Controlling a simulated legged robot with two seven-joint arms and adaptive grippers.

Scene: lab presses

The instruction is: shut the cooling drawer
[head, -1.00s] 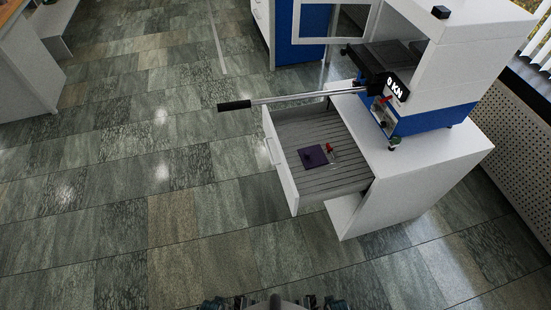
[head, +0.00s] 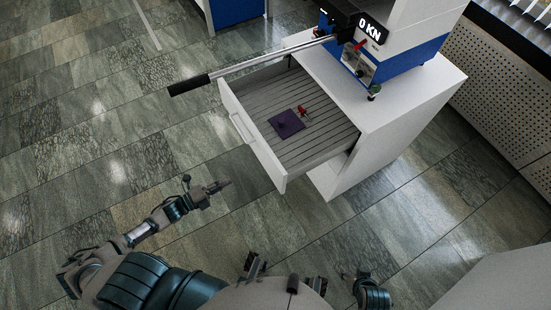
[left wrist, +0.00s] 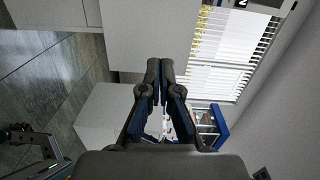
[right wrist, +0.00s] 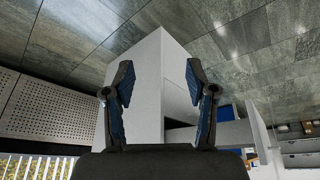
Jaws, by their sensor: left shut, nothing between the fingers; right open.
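The cooling drawer (head: 235,122) is pulled out of a white cabinet (head: 392,140), its white front panel facing left with a handle on it. A purple flat piece (head: 286,124) and a small red item (head: 303,111) lie on its ribbed floor. My left gripper (head: 222,186) is shut and empty, left of the drawer front's near end and apart from it in the picture. Its shut fingers show in the left wrist view (left wrist: 160,65). My right gripper (head: 360,274) is low near the cabinet's near side. The right wrist view shows its fingers (right wrist: 160,78) open, with the cabinet beyond.
A press with a "0 KN" display (head: 371,27) stands on the cabinet. Its long lever with a black grip (head: 189,86) reaches out over the drawer. A perforated panel (head: 500,95) stands at the right. The tiled floor left of the drawer is clear.

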